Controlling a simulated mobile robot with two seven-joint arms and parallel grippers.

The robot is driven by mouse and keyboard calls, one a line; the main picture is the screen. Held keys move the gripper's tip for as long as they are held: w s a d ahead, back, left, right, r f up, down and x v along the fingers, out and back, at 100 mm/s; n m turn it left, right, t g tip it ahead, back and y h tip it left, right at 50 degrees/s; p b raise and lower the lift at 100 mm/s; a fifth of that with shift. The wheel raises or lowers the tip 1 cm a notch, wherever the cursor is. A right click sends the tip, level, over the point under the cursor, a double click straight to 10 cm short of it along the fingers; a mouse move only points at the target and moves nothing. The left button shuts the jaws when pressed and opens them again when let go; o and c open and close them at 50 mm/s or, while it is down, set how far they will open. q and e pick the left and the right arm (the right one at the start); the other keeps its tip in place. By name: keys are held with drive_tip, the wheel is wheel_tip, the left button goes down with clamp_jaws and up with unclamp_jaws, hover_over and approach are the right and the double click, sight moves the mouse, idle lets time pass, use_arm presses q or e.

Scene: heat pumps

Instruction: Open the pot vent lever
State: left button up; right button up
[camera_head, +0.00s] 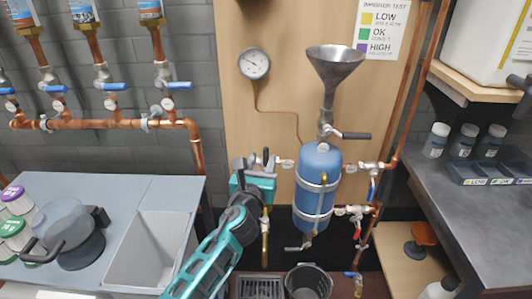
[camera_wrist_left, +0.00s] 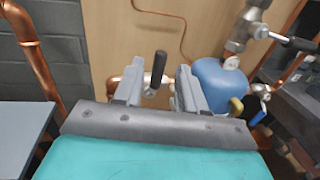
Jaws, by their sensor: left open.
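The blue pot (camera_head: 319,183) hangs upright on the wooden panel, with a metal funnel (camera_head: 334,65) above it. A dark-handled lever (camera_wrist_left: 155,68) on the copper pipe left of the pot stands nearly upright in the left wrist view. Its tip also shows in the head view (camera_head: 265,155). My left gripper (camera_head: 254,165) is open, and its fingers (camera_wrist_left: 160,75) stand either side of this lever, with gaps visible. Other levers are a dark one (camera_head: 356,135) below the funnel and one (camera_head: 292,248) under the pot. No label shows which is the vent lever. My right gripper is out of view.
A pressure gauge (camera_head: 254,63) is on the panel. Copper pipes (camera_head: 398,110) run right of the pot. A bench with a sink (camera_head: 150,245) is at left, and a grey worktop (camera_head: 470,215) is at right. A black bucket (camera_head: 308,282) stands below the pot.

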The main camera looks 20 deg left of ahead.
sight(265, 154)
use_arm(q)
drive_tip(key=shift+w+a+b, duration=0.2)
drive_tip(key=shift+w+b, duration=0.15)
drive_tip(key=shift+w, duration=2.1)
drive_tip(key=shift+c, duration=0.5)
clamp_jaws()
